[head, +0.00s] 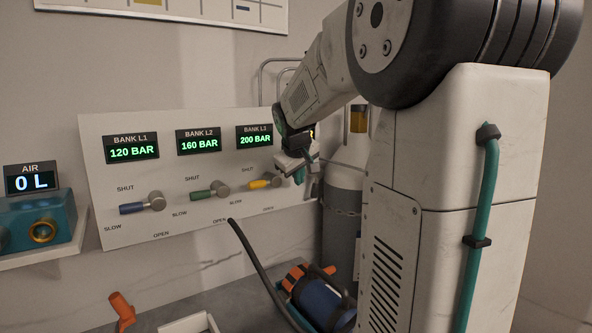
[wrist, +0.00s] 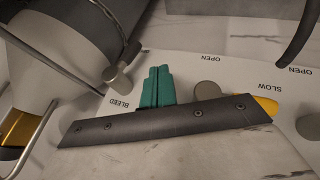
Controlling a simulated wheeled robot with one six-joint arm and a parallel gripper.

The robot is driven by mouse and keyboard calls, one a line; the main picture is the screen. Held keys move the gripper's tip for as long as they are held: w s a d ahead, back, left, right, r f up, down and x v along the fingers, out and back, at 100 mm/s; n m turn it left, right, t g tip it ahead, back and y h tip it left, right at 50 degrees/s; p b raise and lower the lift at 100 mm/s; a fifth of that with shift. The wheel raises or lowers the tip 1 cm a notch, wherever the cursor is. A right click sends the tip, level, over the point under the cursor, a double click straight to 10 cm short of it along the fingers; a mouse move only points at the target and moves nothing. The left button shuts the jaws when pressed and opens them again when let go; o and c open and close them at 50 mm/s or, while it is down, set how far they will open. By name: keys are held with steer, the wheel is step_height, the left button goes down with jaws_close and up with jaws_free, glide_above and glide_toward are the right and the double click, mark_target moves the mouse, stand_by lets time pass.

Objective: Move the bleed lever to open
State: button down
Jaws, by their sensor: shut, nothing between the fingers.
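The bleed lever (wrist: 117,80) shows in the wrist view as a grey knob with a short stub running up and right, next to the printed word BLEED. Its exact setting cannot be told. In the head view it is hidden or too small to make out behind my gripper (head: 299,176). My gripper's teal fingers (wrist: 157,86) are shut together and empty. In the wrist view they are just right of the bleed lever, apart from it in the picture. The white valve panel (head: 110,220) carries the lever at its right end.
Blue (head: 133,208), green (head: 203,193) and yellow (head: 259,184) levers point left on the panel, under displays of 120, 160 and 200 BAR. A gas cylinder (head: 343,205) stands right of the panel. A dark hose (head: 262,268) and a blue cylinder (head: 320,302) are below.

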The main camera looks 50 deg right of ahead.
mark_target(312, 192)
steer(key=shift+w+d+f, duration=0.25)
steer(key=shift+d+f, duration=0.5)
steer(key=shift+d, duration=0.25)
steer(key=shift+w+d+f, duration=0.2)
steer(key=shift+d+f, duration=0.5)
steer(key=shift+d, duration=0.3)
steer(key=shift+w+d+f, duration=0.25)
steer(key=shift+d+f, duration=0.5)
steer(key=shift+d, duration=0.25)
steer(key=shift+s+d+f, duration=0.1)
steer(key=shift+d+f, duration=0.25)
steer(key=shift+d, duration=0.3)
steer(key=shift+f, duration=0.1)
